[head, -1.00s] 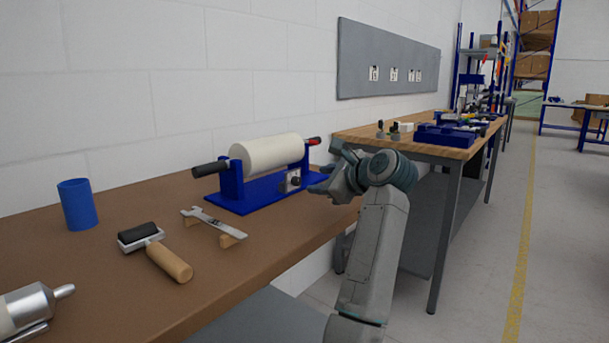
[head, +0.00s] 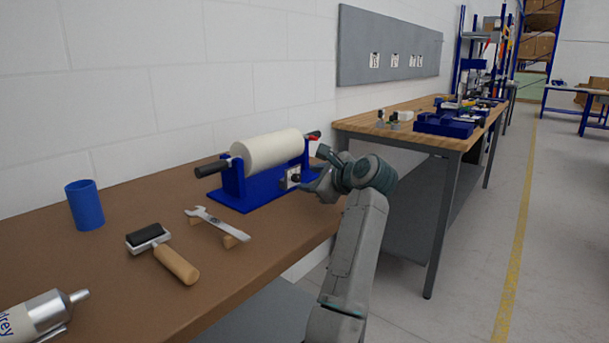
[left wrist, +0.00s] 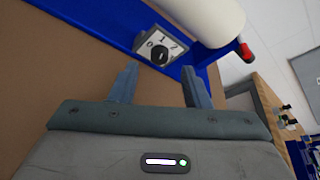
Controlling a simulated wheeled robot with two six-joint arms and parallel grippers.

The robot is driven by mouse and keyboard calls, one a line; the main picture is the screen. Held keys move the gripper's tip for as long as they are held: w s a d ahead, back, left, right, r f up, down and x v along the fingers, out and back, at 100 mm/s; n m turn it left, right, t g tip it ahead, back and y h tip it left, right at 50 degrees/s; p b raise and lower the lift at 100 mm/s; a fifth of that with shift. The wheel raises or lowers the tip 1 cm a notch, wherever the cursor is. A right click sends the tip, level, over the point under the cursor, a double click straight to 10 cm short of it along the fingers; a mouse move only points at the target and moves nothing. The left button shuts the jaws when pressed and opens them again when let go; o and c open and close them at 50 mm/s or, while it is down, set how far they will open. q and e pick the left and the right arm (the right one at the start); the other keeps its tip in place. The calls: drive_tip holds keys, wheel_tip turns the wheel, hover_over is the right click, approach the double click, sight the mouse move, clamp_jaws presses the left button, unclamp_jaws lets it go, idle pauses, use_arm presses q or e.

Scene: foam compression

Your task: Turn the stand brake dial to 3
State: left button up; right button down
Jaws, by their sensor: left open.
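The blue stand (head: 250,190) holds a cream foam roll (head: 268,150) on the brown bench. Its brake dial (head: 293,177) is a dark knob on a pale plate at the front right of the stand. In the left wrist view the black knob (left wrist: 159,55) sits on a plate with printed numbers, of which 1 and 2 can be made out. My left gripper (head: 312,170) is close to the dial, to its right. In the left wrist view its two fingers (left wrist: 156,88) are apart and empty, pointing towards the knob without touching it. My right gripper is not visible.
A red-tipped lever (head: 314,138) is at the stand's right end, with a black handle (head: 208,169) at the left. A wrench (head: 217,222), a roller (head: 160,250), a blue cup (head: 84,205) and a silver tube (head: 40,315) lie to the left. A wooden table (head: 420,125) stands behind.

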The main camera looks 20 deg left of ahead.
sight(299, 179)
use_arm(q)
drive_tip(key=shift+x, duration=1.85)
clamp_jaws()
unclamp_jaws()
drive_tip(key=shift+d, duration=0.15)
